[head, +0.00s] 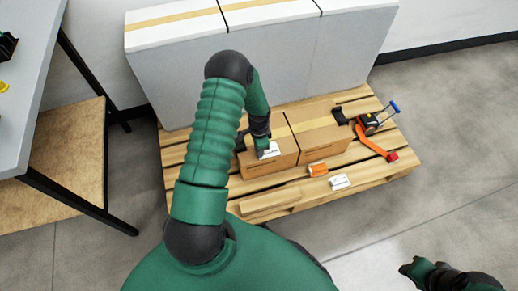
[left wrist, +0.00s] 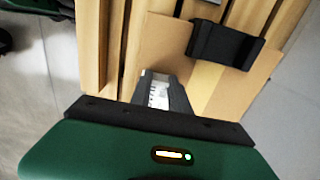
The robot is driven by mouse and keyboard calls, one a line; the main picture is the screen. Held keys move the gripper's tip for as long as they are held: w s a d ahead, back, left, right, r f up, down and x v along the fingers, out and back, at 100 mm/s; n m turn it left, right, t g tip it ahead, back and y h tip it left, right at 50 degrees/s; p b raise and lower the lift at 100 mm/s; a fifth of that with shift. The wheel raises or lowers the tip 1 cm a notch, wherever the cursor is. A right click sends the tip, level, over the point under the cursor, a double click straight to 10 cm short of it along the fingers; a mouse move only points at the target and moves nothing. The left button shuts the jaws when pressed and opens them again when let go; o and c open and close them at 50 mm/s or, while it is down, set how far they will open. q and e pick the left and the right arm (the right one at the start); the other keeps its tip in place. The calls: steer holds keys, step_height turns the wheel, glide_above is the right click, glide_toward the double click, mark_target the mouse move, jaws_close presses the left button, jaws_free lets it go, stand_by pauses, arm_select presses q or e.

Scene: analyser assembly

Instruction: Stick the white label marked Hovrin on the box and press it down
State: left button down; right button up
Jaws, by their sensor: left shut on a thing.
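My left gripper (head: 262,143) is shut on a white label (head: 270,151), above or against the near left cardboard box (head: 262,171). The label has small print that I cannot read for certain. In the left wrist view the label (left wrist: 158,92) shows beside a dark finger, with the brown box top (left wrist: 165,35) behind it. I cannot tell whether the label touches the box. A second white label (head: 340,181) lies on the pallet slats, right of the box. My right gripper (head: 412,268) is at the bottom right over the floor, and its fingers are unclear.
The wooden pallet (head: 270,201) carries another taped box (head: 318,128) and tall grey-white blocks (head: 265,55) behind. An orange item (head: 318,169), a tape dispenser (head: 371,122) and an orange strap (head: 375,142) lie at the right. A black piece (left wrist: 225,43) sits on the box edge. A table (head: 35,100) stands left.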

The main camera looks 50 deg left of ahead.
arm_select(q)
steer(key=c, duration=1.2)
jaws_free()
steer(key=shift+o, duration=0.2)
steer(key=shift+r, duration=0.1)
step_height(320, 180, up, 7)
steer(key=p, duration=0.7)
